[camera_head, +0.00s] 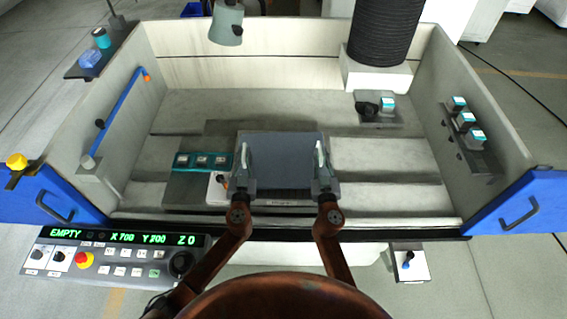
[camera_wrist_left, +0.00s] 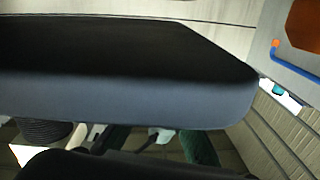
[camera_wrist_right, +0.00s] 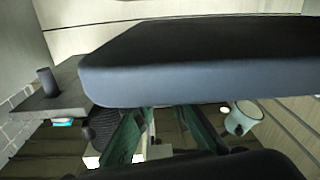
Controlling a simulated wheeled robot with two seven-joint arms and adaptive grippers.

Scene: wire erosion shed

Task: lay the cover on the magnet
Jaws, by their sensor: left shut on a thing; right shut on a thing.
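A dark grey cover (camera_head: 283,152), a flat slab with rounded corners, spans between my two grippers in the head view. My left gripper (camera_head: 244,168) is shut on its left side, and my right gripper (camera_head: 321,168) is shut on its right side. The cover fills much of the left wrist view (camera_wrist_left: 130,97) and the right wrist view (camera_wrist_right: 190,82). In the head view a grey block (camera_head: 272,199), probably the magnet, shows beneath the cover's near edge. Most of it is hidden, and I cannot tell whether the cover touches it.
A grey nozzle (camera_head: 226,24) hangs above the tank's back wall, and a black bellows column (camera_head: 383,35) stands at the back right. The tank floor right of the cover (camera_head: 390,160) is clear.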

